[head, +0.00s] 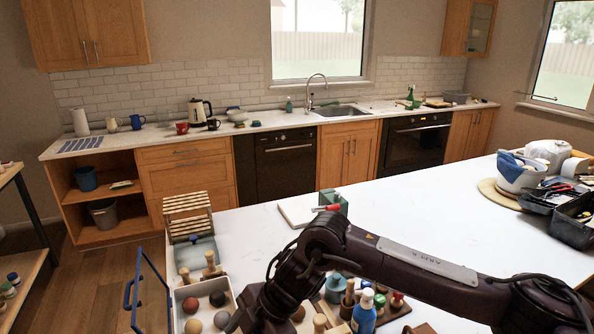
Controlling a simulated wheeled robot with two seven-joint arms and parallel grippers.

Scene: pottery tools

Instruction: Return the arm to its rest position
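My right arm (420,262) comes in from the lower right. It reaches left across the white table (420,205) to a raised bend, then drops down over the tray of balls and the wooden tools. Its end runs out at the bottom edge, so the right gripper's fingers are not visible. I cannot see whether it holds anything. My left arm and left gripper are not in view.
A white tray (179,315) with several coloured balls, wooden tools and a blue bottle (364,312) crowd the area around the arm. A wooden rack (188,215) and a blue frame (133,290) stand at left. A white bowl (518,176) and dark bins are at right. The table's middle is clear.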

